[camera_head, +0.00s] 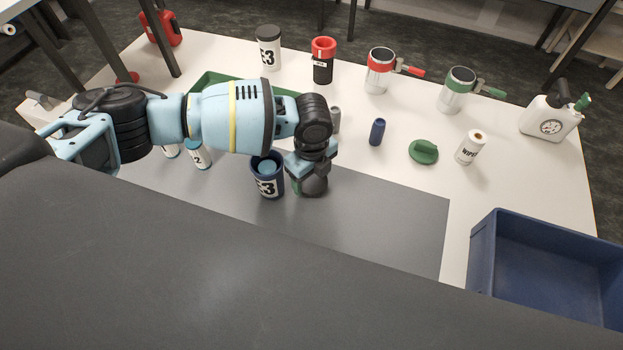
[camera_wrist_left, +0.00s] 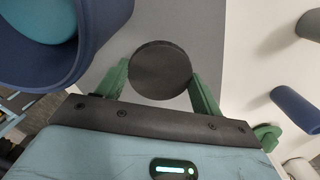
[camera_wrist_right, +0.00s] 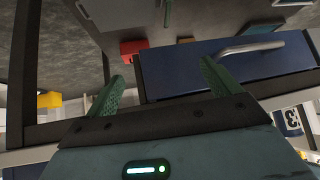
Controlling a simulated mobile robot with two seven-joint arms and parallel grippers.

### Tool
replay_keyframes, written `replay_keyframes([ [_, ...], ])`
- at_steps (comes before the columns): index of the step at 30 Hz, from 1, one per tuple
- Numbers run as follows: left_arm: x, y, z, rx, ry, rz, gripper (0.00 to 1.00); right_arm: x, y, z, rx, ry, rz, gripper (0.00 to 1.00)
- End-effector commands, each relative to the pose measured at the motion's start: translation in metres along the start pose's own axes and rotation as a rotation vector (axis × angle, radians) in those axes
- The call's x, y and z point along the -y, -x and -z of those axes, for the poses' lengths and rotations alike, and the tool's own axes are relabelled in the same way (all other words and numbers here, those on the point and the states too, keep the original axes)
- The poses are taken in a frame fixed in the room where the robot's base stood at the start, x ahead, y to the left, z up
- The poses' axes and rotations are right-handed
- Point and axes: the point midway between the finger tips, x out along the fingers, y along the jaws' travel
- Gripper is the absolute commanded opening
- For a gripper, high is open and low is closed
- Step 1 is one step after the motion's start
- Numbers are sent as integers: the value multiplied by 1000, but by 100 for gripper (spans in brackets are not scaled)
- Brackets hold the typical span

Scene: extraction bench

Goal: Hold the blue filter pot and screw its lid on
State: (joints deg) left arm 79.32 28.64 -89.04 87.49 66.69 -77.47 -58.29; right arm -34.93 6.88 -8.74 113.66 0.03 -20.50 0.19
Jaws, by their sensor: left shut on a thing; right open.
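The blue filter pot (camera_head: 268,187) stands upright on the grey mat, with a white label and a teal inside. Its open rim also shows at the upper left of the left wrist view (camera_wrist_left: 98,45). My left gripper (camera_head: 312,178) is just right of the pot, apart from it. It is shut on a dark round thing (camera_wrist_left: 160,69), whose flat round face shows between the green fingers. I cannot tell for sure whether this is the pot's lid. My right gripper (camera_wrist_right: 163,80) is open and empty, away from the bench; it is outside the head view.
A blue cylinder (camera_head: 377,132), a green lid-like disc (camera_head: 423,152) and a wipes roll (camera_head: 470,147) stand right of my left gripper. Red and green handled cups (camera_head: 380,72) are behind. A blue crate (camera_head: 482,250) is at the right. The mat's right part (camera_head: 400,220) is clear.

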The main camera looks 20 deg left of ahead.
Motion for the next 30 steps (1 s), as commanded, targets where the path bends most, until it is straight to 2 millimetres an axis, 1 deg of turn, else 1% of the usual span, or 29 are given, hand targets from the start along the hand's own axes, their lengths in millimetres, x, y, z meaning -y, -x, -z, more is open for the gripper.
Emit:
replay_keyframes([
  [3, 1, 19, 0, 0, -1, 4, 46, 0, 0, 1, -2, -2, 0, 89],
  [13, -54, 24, 11, -1, -2, 1, 46, 1, 2, 16, -28, -7, -4, 89],
  [24, -118, 29, 25, 0, -2, 0, 46, 0, 5, 22, -40, -2, -6, 89],
  [30, -145, 32, 30, 0, 0, 0, 46, -3, 6, 23, -42, 8, -6, 89],
])
